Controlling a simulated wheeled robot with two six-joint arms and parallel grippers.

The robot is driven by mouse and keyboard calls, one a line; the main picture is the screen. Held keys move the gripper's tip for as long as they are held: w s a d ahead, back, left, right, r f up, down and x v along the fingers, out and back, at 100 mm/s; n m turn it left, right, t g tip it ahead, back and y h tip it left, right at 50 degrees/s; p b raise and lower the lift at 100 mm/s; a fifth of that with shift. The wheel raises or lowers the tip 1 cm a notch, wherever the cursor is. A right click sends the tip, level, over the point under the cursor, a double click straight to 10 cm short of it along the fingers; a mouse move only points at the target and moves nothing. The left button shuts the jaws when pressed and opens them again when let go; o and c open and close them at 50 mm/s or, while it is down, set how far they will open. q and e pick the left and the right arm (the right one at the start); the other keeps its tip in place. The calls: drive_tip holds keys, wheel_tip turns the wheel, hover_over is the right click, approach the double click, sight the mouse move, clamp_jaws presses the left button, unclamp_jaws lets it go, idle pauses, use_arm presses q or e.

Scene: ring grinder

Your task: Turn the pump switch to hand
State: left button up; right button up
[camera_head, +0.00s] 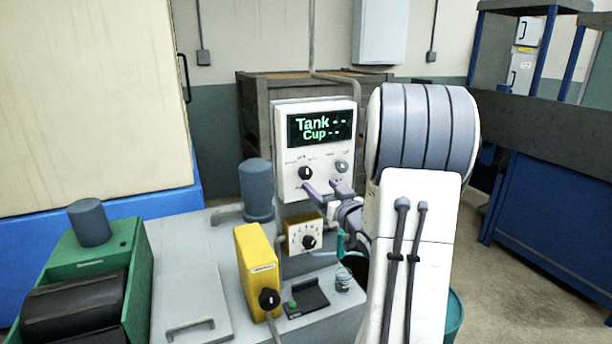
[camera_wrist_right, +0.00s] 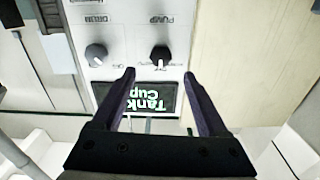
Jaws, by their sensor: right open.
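The white control box (camera_head: 285,135) has a black display reading "Tank" and "Cup" with dashes. Below the display is the black pump switch (camera_head: 305,173), at left, with the drum knob (camera_head: 341,166) to its right. In the right wrist view, upside down, the pump switch (camera_wrist_right: 160,57) has its pale mark pointing toward the display. Its position labels are too small to read. My right gripper (camera_head: 324,188) is open and empty, just below the switch in the head view. Its fingertips (camera_wrist_right: 159,74) straddle the switch's line, apart from it. My left gripper is out of view.
Below the box are a small yellow dial box (camera_head: 292,238) and a taller yellow box (camera_head: 255,265) with a black knob. A grey-blue cylinder (camera_head: 256,190) stands left of the control box. A green machine (camera_head: 140,275) is at left, a blue bench (camera_head: 545,210) at right.

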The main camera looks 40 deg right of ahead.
sight(308, 175)
drive_tip(key=p+x, duration=0.2)
drive_tip(key=x, duration=0.7)
drive_tip(key=shift+w, duration=0.15)
drive_tip(key=shift+a, duration=0.1)
clamp_jaws()
